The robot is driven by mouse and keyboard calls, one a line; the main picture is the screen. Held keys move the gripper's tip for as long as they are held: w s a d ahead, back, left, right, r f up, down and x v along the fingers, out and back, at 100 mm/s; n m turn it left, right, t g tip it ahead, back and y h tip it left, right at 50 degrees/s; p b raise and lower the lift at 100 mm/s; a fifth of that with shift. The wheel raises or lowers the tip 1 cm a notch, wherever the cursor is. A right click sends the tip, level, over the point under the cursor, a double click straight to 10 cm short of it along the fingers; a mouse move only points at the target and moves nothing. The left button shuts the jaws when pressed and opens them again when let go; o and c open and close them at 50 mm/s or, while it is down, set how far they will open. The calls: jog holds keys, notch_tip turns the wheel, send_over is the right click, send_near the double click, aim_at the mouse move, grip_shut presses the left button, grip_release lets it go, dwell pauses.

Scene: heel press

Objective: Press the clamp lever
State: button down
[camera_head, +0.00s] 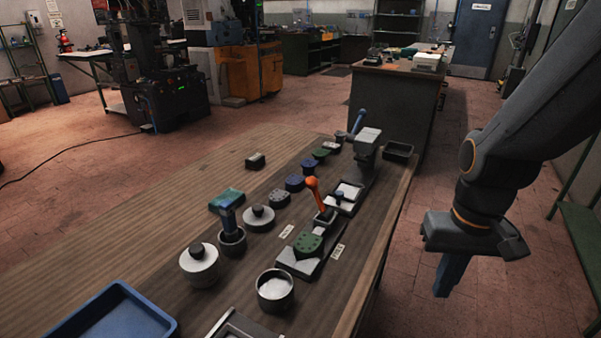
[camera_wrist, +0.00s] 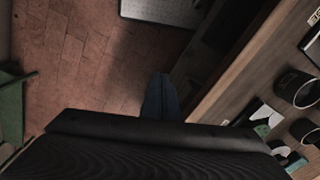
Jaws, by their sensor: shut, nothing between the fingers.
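A lever with an orange handle (camera_head: 313,192) stands upright, slightly tilted, on a dark base plate on the wooden bench (camera_head: 165,215). A green block (camera_head: 308,245) sits on the same plate in front of it. A second lever with a blue handle (camera_head: 357,122) stands farther back beside a grey press head (camera_head: 367,138). The labels are too small to read. My gripper (camera_head: 447,288) hangs fingers down to the right of the bench, beyond its edge, over the floor, shut and empty. The closed fingers also show in the wrist view (camera_wrist: 160,95), clear of the bench.
A green shelf (camera_head: 585,235) is at the right wall.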

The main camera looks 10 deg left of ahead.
jog(key=w+a+r+n+p, duration=0.35)
jog(key=w+a+r, duration=0.25)
jog(key=w, duration=0.4)
jog(key=n+p, duration=0.5)
jog(key=n, duration=0.3)
send_near(318, 196)
jog(key=d, duration=0.3)
jog(key=w+a+r+n+p, duration=0.1)
jog(key=a+r+n, duration=0.1)
jog(key=a, duration=0.3)
jog(key=w+a+r+n+p, duration=0.1)
jog(key=a+n, duration=0.1)
jog(key=a, duration=0.3)
jog(key=shift+w+a+r+y, duration=0.3)
jog(key=shift+w+a+r, duration=0.05)
jog(key=shift+f, duration=0.15)
notch_tip(318, 196, down, 10)
jog(key=p, duration=0.4)
jog(key=shift+s+d+r+p, duration=0.15)
jog(key=shift+d+r+p, duration=0.15)
jog(key=shift+d, duration=0.25)
jog(key=shift+s+d+r+p, duration=0.2)
jog(key=shift+d+p, duration=0.15)
jog(key=shift+d, duration=0.15)
jog(key=shift+s+d+r+p, duration=0.15)
jog(key=shift+d+r+p, duration=0.15)
jog(key=shift+d, duration=0.25)
